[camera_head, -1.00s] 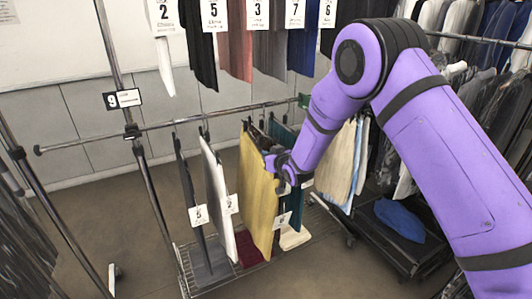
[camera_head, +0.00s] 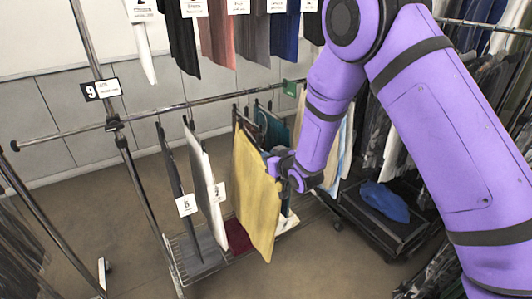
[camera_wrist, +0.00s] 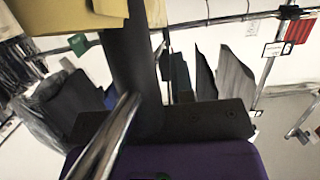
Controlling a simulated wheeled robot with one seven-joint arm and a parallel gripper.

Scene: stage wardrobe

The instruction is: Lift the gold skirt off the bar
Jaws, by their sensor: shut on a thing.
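The gold skirt (camera_head: 256,195) hangs in the middle of the head view, its top close to the lower bar (camera_head: 175,107). It is tilted, with its lower end toward the front. I cannot tell whether its hanger hook still touches the bar. My gripper (camera_head: 279,168) is shut on the skirt's right edge, about halfway up; the fingertips are partly hidden. In the wrist view gold cloth (camera_wrist: 70,14) fills the top left, and the bar (camera_wrist: 205,22) runs across behind my dark gripper parts.
White (camera_head: 202,185) and dark grey (camera_head: 177,195) garments hang left of the skirt, teal cloth (camera_head: 272,128) behind it. A wire shelf (camera_head: 192,274) lies below. A black cart with a blue cloth (camera_head: 385,201) stands at right. Numbered garments hang above. The floor in front is open.

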